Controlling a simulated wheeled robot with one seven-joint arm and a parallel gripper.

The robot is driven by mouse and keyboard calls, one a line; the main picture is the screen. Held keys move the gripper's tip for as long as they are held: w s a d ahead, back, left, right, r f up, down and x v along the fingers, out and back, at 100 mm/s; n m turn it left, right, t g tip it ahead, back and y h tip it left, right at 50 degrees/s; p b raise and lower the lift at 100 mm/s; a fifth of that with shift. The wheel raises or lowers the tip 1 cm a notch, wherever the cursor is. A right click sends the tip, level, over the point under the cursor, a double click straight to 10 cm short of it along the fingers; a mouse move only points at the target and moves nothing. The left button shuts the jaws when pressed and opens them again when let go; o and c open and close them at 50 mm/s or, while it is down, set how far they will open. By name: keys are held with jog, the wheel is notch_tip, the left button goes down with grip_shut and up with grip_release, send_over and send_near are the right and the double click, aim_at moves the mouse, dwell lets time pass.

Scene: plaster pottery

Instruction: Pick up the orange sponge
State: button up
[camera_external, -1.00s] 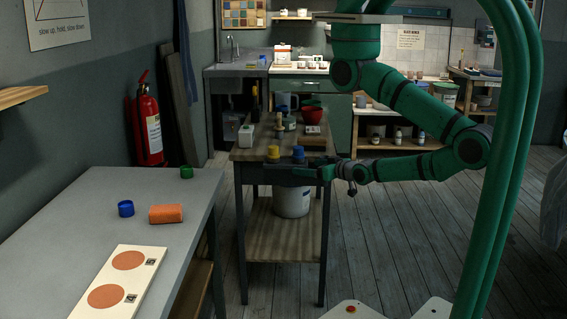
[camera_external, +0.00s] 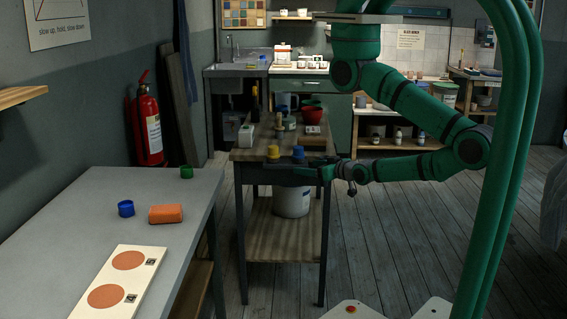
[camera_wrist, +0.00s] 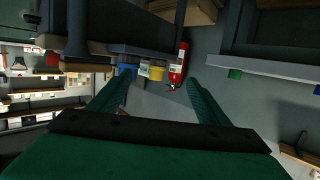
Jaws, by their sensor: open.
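The orange sponge (camera_external: 166,214) lies on the grey table (camera_external: 60,235) at the left in the external view, beside a blue cylinder (camera_external: 126,208). My gripper (camera_external: 312,172) is well to the right of the sponge, at the front edge of the wooden cart. In the wrist view my gripper's two green fingers (camera_wrist: 158,88) stand wide apart with nothing held between them. I cannot make out the sponge in the wrist view.
A green cylinder (camera_external: 187,172) and a cream board (camera_external: 112,285) with two orange discs are on the grey table. The wooden cart (camera_external: 285,232) carries jars and a red bowl (camera_external: 312,115). A fire extinguisher (camera_external: 149,125) hangs on the wall. A floor gap separates table and cart.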

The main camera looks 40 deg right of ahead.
jog(key=w+a+f+n+g+y, duration=0.15)
jog(key=w+a+n+y, duration=0.35)
jog(key=a, duration=0.6)
jog(key=w+a+f+n+g+y, duration=0.1)
jog(key=w+a+g+y, duration=0.15)
jog(key=w+a, duration=0.6)
jog(key=n+g+y, duration=0.4)
jog(key=n, duration=0.1)
send_near(171, 208)
jog(key=shift+w+a+f, duration=0.3)
jog(key=shift+w+f, duration=0.05)
jog(key=shift+f, duration=0.25)
jog(key=shift+a+f, duration=0.1)
jog(key=shift+a, duration=0.2)
jog(key=x, duration=0.4)
jog(key=shift+w+a, duration=0.15)
jog(key=shift+w, duration=0.05)
jog(key=shift+a+f, duration=0.15)
jog(key=shift+a, duration=0.1)
jog(key=shift+r+x, duration=0.15)
jog(key=shift+x, duration=1.15)
jog(key=shift+r+x, duration=0.15)
jog(key=shift+x, duration=1.2)
jog(key=shift+w, duration=0.2)
